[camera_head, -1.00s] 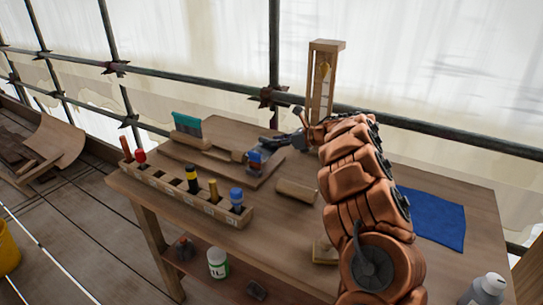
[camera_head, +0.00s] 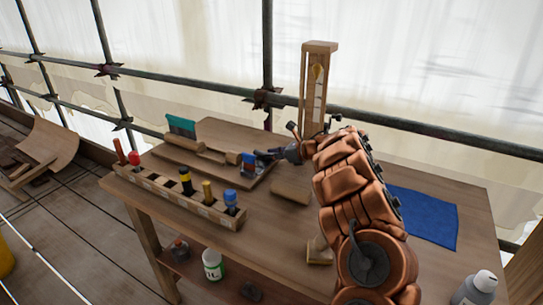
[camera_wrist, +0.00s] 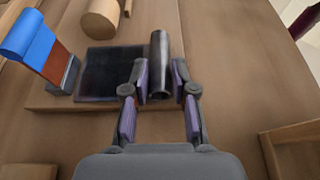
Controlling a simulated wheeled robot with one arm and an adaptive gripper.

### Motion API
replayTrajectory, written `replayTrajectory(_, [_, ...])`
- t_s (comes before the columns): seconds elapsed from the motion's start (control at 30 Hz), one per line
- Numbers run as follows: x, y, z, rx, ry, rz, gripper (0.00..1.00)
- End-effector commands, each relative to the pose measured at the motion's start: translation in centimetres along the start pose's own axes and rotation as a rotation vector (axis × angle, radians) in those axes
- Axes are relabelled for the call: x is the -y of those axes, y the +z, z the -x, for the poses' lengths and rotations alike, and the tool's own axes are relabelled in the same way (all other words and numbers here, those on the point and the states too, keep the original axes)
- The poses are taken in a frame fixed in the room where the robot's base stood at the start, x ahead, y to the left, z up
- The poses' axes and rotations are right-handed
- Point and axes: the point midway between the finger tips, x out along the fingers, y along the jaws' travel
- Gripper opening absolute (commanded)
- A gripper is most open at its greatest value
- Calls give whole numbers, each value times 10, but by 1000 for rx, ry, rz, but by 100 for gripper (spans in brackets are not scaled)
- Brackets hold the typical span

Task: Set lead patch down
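A flat dark square sheet, which looks like the lead patch (camera_wrist: 98,76), lies on a wooden board (camera_wrist: 60,104) in the wrist view. A dark upright-looking cylinder (camera_wrist: 159,62) stands or lies along its right edge; I cannot tell whether the two are joined. My gripper (camera_wrist: 160,80) has its two fingers apart, one on each side of the cylinder, with narrow gaps showing. In the head view my gripper (camera_head: 276,154) is low over the board on the workbench. The patch is too small to make out there.
A wooden rack (camera_head: 180,200) with several coloured handles runs along the bench's left edge. A tall wooden frame (camera_head: 316,90) stands behind. A blue cloth (camera_head: 422,215) lies right of my arm.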

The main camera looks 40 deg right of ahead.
Motion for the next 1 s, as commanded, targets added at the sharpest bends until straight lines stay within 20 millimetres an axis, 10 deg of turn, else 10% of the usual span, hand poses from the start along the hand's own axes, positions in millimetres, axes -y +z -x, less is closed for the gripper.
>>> replayTrajectory(0.2, [0, 1, 0, 0, 0, 0, 50])
replayTrajectory(0.63, [0, 6, 2, 0, 1, 0, 50])
replayTrajectory(1.0, [1, 1, 69, 1, -3, 1, 50])
